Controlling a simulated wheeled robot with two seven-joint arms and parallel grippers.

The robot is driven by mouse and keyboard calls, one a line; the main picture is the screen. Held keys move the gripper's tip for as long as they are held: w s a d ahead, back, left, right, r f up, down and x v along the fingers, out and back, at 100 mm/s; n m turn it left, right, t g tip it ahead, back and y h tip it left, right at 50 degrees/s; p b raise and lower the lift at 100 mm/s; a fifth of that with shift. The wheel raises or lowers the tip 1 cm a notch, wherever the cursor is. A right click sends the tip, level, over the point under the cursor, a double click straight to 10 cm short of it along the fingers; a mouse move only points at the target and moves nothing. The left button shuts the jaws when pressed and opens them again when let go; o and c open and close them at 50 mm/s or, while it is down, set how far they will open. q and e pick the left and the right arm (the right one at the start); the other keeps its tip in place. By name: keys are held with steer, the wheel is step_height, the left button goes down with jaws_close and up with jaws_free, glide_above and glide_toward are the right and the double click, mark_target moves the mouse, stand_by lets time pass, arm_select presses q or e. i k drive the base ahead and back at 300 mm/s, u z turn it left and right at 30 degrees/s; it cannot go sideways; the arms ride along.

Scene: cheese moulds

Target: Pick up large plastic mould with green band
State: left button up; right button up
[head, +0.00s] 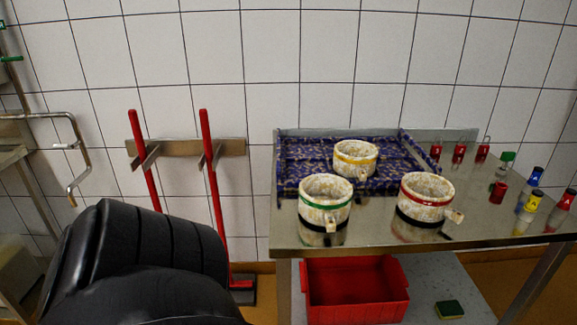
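The large whitish, speckled plastic mould with a green band (325,203) stands upright at the front left of the steel table (385,238). Its open top faces up and a short handle points toward the front. A similar mould with a red band (424,203) stands to its right. One with a yellow band (355,161) stands behind them on a blue patterned tray. A black arm of mine fills the lower left, apart from the moulds. No gripper fingers of either arm show.
The tray (291,168) lies at the back of the table. Several red, green, blue and yellow small containers stand at the right. A red crate (355,293) and a sponge (449,309) are on the shelf below.

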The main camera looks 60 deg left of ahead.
mark_target(326, 205)
steer(key=u, duration=2.05)
